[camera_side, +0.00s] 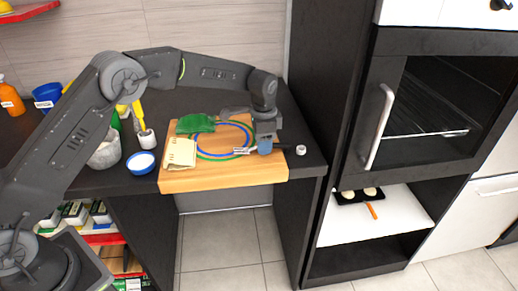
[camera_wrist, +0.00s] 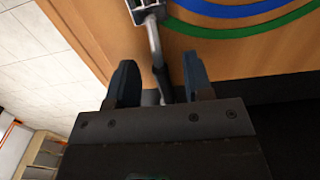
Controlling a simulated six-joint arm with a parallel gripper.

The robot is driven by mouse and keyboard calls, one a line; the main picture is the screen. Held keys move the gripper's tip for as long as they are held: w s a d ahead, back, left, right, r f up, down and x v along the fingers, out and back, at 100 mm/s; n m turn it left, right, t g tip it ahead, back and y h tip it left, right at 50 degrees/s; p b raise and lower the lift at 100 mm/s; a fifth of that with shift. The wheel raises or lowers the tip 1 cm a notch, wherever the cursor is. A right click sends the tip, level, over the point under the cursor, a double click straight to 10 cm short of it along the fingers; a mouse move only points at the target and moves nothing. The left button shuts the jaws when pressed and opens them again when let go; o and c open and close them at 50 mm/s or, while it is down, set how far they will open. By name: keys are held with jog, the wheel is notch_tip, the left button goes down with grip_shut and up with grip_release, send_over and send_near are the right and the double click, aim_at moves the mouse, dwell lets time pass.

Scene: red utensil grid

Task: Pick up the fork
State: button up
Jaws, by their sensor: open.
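The fork (camera_side: 241,151) lies on the wooden board (camera_side: 222,181) near its front right, with its silver head pointing left in the side view. My gripper (camera_side: 265,148) is over the fork's handle. In the wrist view my gripper (camera_wrist: 160,75) is open, with one finger on each side of the fork (camera_wrist: 154,40). The fork's head shows at the top of that view and its shaft runs down between the fingers. The far end of the handle is hidden by the gripper body. I cannot tell whether either finger touches it.
Blue and green rings, a green cloth (camera_side: 195,123) and a cream cloth-like item (camera_side: 180,152) lie on the board. A small white object (camera_side: 301,150) stands right of my gripper. A blue bowl (camera_side: 141,162) and a grey pot (camera_side: 104,153) stand left. An oven (camera_side: 430,95) is at right.

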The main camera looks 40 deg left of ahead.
jog(key=shift+f, duration=0.35)
jog(key=shift+c, duration=0.2)
grip_shut()
jog(key=shift+r, duration=0.1)
